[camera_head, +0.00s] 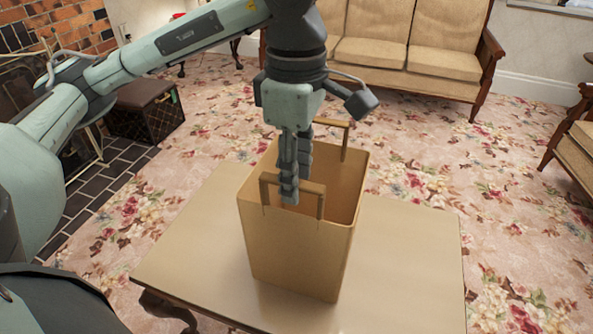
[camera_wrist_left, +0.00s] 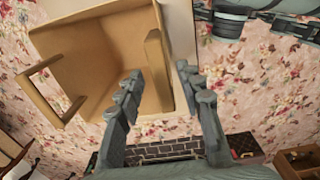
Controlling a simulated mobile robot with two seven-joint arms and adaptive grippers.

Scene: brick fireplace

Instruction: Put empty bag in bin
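An upright tan bag (camera_head: 295,250) stands open on a small table (camera_head: 415,265); the inside that shows looks empty. It has two stiff handles. My left gripper (camera_head: 290,194) points down at the near handle (camera_head: 313,187), partly covering it. In the left wrist view, the gripper (camera_wrist_left: 159,70) is open, with its fingertips apart on either side of this handle (camera_wrist_left: 154,58); I cannot tell whether they touch it. The bag (camera_wrist_left: 90,60) fills the upper left there. I cannot make out a bin in either view. My right gripper is not in view.
A beige sofa (camera_head: 405,55) stands behind the table and an armchair (camera_head: 575,140) at the right. A dark box with a brown top (camera_head: 145,108) stands near the brick fireplace at the left. The floral carpet (camera_head: 430,150) between them is mostly clear.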

